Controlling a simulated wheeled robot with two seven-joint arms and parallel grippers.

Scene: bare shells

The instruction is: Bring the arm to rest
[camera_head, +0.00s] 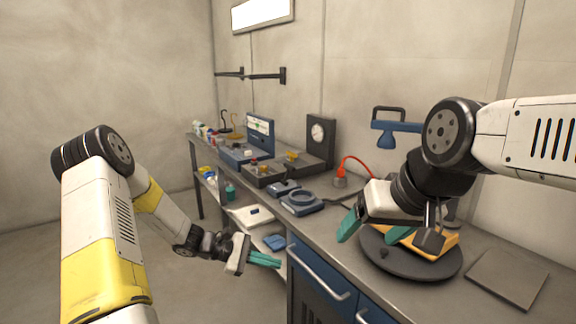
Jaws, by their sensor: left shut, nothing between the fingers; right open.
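My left gripper (266,260) has teal fingers closed together with nothing between them. It is in front of the bench at the height of its lower shelf, left of the blue drawers. My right gripper (368,236) has teal fingers spread apart. It hangs over the bench top at the left edge of a dark round turntable (437,268). A yellow-orange device (446,244) lies on the turntable, partly hidden behind my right gripper. I cannot tell whether a finger touches it.
The grey bench (343,222) runs along the wall and carries a blue ring-shaped stand (301,203), meter boxes (261,135) and a flat grey plate (507,278). Blue drawers (312,285) with a handle are at its front. Floor at the left is clear.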

